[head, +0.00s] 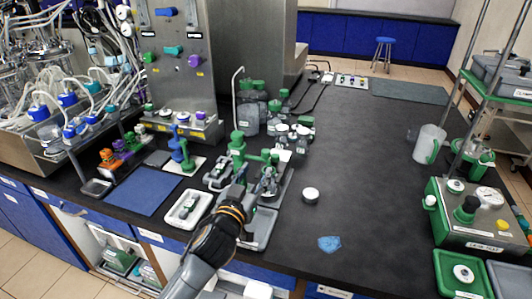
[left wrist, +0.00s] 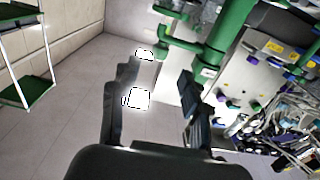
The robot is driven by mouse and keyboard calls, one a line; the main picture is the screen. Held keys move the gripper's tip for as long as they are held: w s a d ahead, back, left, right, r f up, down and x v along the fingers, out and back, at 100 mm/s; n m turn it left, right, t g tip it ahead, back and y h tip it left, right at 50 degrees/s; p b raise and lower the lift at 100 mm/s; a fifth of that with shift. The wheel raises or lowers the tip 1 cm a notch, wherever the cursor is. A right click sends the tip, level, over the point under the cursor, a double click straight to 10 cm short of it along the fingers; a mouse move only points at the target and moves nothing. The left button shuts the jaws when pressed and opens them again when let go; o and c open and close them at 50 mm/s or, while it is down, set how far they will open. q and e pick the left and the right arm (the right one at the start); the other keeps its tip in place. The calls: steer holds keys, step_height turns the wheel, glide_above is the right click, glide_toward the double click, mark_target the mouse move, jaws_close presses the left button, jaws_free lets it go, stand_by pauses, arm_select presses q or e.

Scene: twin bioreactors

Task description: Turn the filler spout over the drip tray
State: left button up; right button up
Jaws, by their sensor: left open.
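The filler is a green post (head: 237,147) with a green side arm, the spout (head: 268,156), pointing right. In the left wrist view the green post (left wrist: 216,38) and spout (left wrist: 180,46) are beyond the fingers, towards the top. My left gripper (head: 242,180) is in front of the filler, its fingers spread; the left wrist view shows nothing clearly between its fingertips (left wrist: 157,85). I cannot tell in the head view whether it touches the filler. A grey tray (head: 262,232), which looks like the drip tray, is partly hidden by my arm. My right gripper is not in view.
Small bottles (head: 282,137) stand behind the filler. A white tray (head: 188,208) and blue mat (head: 145,190) are left of it. A white-topped jar (head: 310,195) and blue cloth (head: 329,243) lie to the right, where the dark bench is mostly clear.

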mark_target(264, 157)
arm_select(q)
steer(key=x, duration=0.9)
steer(key=shift+w, duration=0.15)
jaws_close()
